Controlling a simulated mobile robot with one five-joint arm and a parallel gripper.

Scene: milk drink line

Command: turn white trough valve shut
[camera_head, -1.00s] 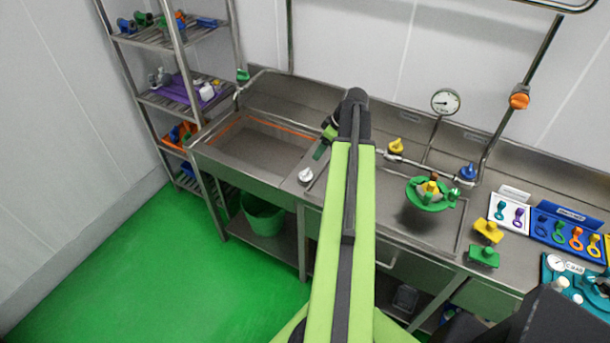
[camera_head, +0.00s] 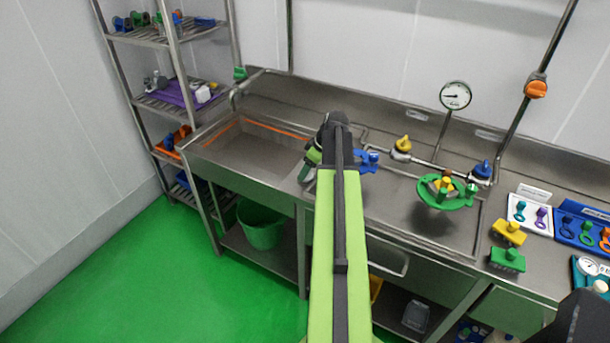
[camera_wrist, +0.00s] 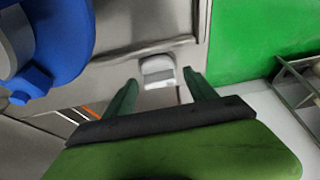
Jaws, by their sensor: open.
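The white trough valve (camera_wrist: 158,70) shows in the wrist view as a small white knob on the steel surface. It appears between the tips of my open gripper (camera_wrist: 160,78), with a finger on either side; I cannot tell whether either finger touches it. In the head view my gripper (camera_head: 311,160) is over the counter just right of the trough (camera_head: 240,152), and it hides the white valve. The trough is a steel basin with an orange line around its inside.
A blue fitting (camera_head: 368,159) stands close right of my gripper; a large blue part (camera_wrist: 45,45) fills the wrist view's left. Further right are a yellow valve (camera_head: 402,146), a green ring fitting (camera_head: 445,192) and a blue valve (camera_head: 482,170). A shelf rack (camera_head: 165,95) stands left.

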